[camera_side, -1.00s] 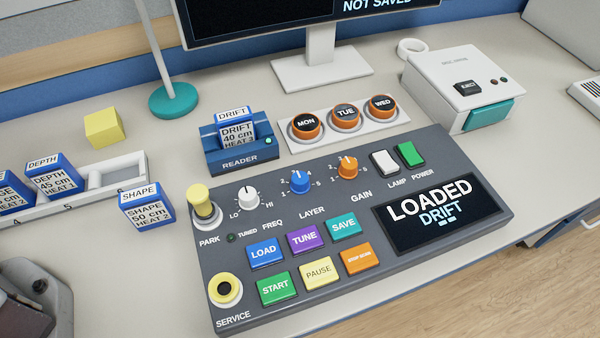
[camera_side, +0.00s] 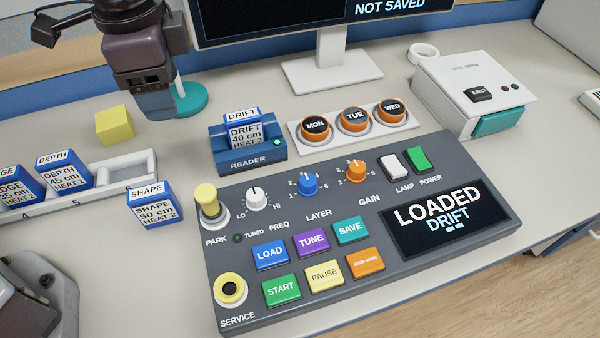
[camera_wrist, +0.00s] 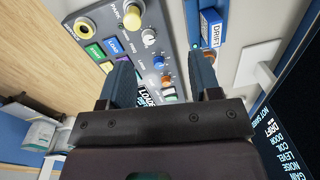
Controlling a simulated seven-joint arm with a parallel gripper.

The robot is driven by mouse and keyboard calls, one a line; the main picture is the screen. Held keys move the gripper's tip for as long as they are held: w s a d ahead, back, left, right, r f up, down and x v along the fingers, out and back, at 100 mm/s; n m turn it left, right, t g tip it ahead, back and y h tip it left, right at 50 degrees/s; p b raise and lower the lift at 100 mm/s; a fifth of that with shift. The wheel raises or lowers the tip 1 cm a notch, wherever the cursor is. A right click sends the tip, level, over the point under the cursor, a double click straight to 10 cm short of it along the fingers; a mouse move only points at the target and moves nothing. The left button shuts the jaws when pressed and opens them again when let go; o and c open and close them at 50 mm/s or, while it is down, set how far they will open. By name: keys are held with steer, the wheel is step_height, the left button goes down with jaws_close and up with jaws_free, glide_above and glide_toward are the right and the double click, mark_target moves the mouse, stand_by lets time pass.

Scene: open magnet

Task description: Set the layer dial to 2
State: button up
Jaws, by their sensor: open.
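The layer dial (camera_side: 307,184) is a blue knob on the grey console, between the white FREQ knob (camera_side: 257,198) and the orange GAIN knob (camera_side: 356,171). Small numbers ring it; its pointer faces roughly upward, but I cannot read the exact setting. My gripper (camera_side: 158,108) is at the upper left of the side view, behind the console and well away from the dial. In the wrist view my gripper (camera_wrist: 160,60) is open and empty. There the blue dial (camera_wrist: 159,61) appears beyond the gap between the fingers.
A reader (camera_side: 250,161) holding a DRIFT block stands behind the console. A day-button strip (camera_side: 335,139) is to its right. A yellow cube (camera_side: 114,124) and a teal lamp base (camera_side: 190,103) are near my gripper. The console screen (camera_side: 447,217) reads LOADED DRIFT.

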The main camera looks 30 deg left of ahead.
mark_target(308, 180)
steer(key=w+d+f+m, duration=0.5)
steer(key=d+m, duration=0.2)
steer(key=w+d+f+m, duration=0.4)
steer(key=d+m, duration=0.2)
steer(key=d, duration=0.2)
steer(key=shift+h, duration=0.4)
steer(key=f, duration=1.2)
steer(key=shift+w+f, duration=0.2)
steer(key=shift+w, duration=0.2)
steer(key=c, duration=0.9)
